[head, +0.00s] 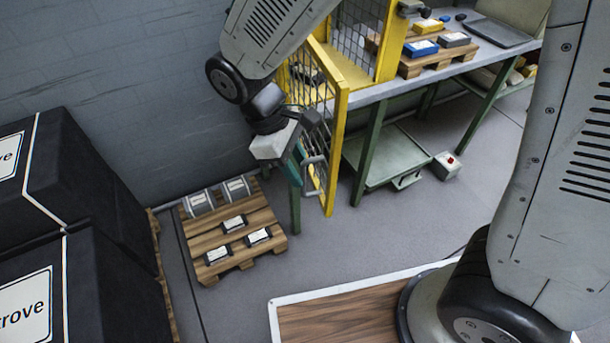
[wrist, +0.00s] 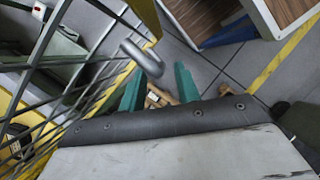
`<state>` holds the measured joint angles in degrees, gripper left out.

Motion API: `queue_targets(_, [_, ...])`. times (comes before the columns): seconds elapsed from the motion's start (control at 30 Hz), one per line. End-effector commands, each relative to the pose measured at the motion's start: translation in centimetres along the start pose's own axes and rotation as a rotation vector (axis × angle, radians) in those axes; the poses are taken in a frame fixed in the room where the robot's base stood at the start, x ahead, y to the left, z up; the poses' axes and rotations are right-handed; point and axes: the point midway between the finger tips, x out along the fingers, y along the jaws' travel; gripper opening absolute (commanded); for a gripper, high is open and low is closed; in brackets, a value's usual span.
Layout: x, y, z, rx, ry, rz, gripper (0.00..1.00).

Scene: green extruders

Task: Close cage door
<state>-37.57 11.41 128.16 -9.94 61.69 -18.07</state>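The cage door (head: 337,140) has a yellow frame and bars, and stands swung out from the yellow cage (head: 393,40) in the head view. Its grey handle (head: 313,172) is a bent bar on the door's lower part. In the wrist view the handle (wrist: 143,57) reaches in from the left, close to the left fingertip; whether they touch I cannot tell. My gripper (head: 297,165) has teal fingers and is beside the handle, on its left. In the wrist view my gripper (wrist: 160,75) shows its fingers apart, with nothing clearly held between them.
A wooden pallet (head: 232,228) with several small boxes and spools lies on the floor below my gripper. Black crates (head: 85,190) stand at the left. A green-legged workbench (head: 371,150) is right of the door. Grey floor is open in front of the door.

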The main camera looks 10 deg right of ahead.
Motion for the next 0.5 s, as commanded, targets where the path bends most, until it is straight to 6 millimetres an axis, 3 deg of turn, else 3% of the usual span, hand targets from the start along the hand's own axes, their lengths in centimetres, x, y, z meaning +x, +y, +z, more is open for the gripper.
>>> queue_targets(0.2, [2.8,0.0,0.0,0.001,-0.001,0.0,0.33])
queue_targets(0.5, [3.5,0.0,0.0,0.002,0.001,0.0,0.33])
